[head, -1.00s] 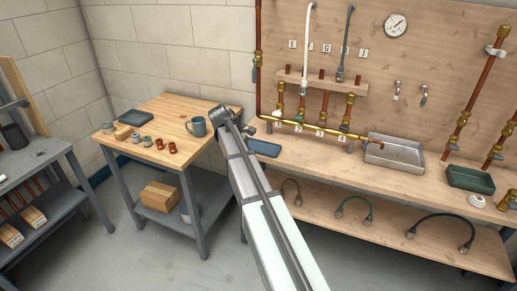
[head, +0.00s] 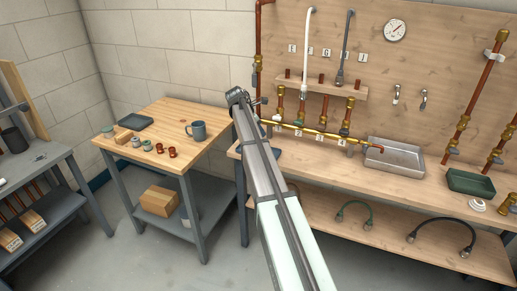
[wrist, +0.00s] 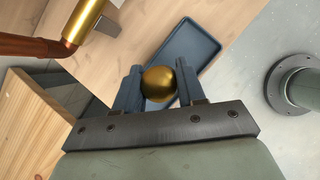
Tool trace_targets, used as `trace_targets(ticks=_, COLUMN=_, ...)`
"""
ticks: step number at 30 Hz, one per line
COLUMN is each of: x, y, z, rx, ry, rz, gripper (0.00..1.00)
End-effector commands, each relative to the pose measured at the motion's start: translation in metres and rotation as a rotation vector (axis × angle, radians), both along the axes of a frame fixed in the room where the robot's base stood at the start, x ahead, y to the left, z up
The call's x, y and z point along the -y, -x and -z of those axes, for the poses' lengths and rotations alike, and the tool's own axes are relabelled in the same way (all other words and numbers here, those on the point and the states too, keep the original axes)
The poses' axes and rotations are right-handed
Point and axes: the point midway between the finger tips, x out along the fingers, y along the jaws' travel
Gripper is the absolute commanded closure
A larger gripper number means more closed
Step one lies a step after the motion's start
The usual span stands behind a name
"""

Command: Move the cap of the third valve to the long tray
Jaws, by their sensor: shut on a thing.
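My gripper (wrist: 158,82) is shut on a round, brass-coloured cap (wrist: 158,84), seen in the wrist view between the two dark fingers. A long blue tray (wrist: 190,48) lies on the wooden bench beyond the cap and appears below it, with a gap I cannot measure. In the head view, my arm hides most of this tray and the gripper's fingers. The row of valves (head: 323,116) stands on the brass pipe at the back of the bench, with small number tags.
A metal basin (head: 396,156) and a green tray (head: 470,182) are on the bench to the right. The left table holds a dark tray (head: 135,123), a blue mug (head: 197,130) and several small fittings. A brass pipe end (wrist: 88,20) is near the gripper.

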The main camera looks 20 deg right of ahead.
Motion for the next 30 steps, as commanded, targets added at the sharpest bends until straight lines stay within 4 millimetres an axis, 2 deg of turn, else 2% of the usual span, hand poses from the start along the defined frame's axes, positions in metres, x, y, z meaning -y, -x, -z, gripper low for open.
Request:
trace_targets(ticks=6, x=0.000, y=0.001, z=0.037, rx=-0.001, ry=-0.001, rz=0.002, gripper=0.92)
trace_targets(ticks=13, x=0.000, y=0.001, z=0.054, rx=-0.001, ry=-0.001, rz=0.003, gripper=0.92)
trace_targets(ticks=20, x=-0.001, y=0.001, z=0.081, rx=0.000, ry=-0.001, rz=0.004, gripper=0.92)
trace_targets(ticks=30, x=-0.001, y=0.001, z=0.085, rx=0.000, ry=-0.001, rz=0.004, gripper=0.92)
